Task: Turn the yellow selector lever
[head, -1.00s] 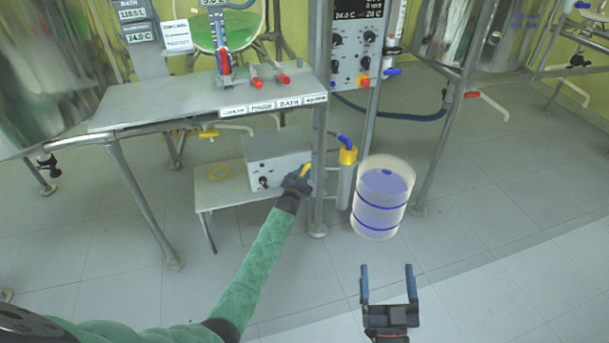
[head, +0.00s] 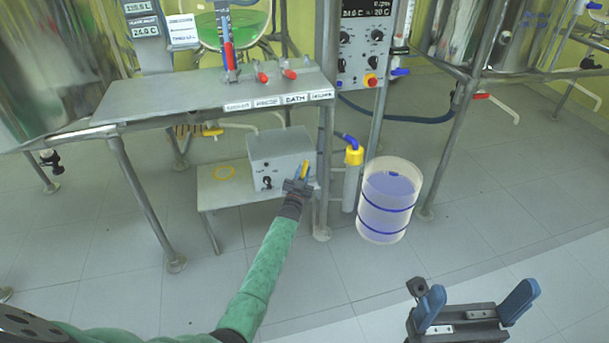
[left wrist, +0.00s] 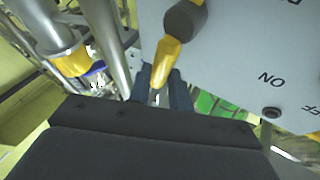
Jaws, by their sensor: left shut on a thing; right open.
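The yellow selector lever (head: 305,168) is on the front of a grey control box (head: 277,153) on a low shelf under the bench. In the left wrist view the lever (left wrist: 168,60) has a dark round hub, and its yellow tip lies between my fingers. My left gripper (head: 299,183) is shut on the lever; it also shows in the left wrist view (left wrist: 165,85). My right gripper (head: 475,309) is open and empty at the bottom right, over the floor, far from the box.
A translucent drum (head: 388,205) with blue bands stands right of the box. A yellow-capped cylinder (head: 352,175) and a metal post (head: 324,170) stand close to the lever's right. The bench top (head: 200,92) overhangs the box. The floor in front is clear.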

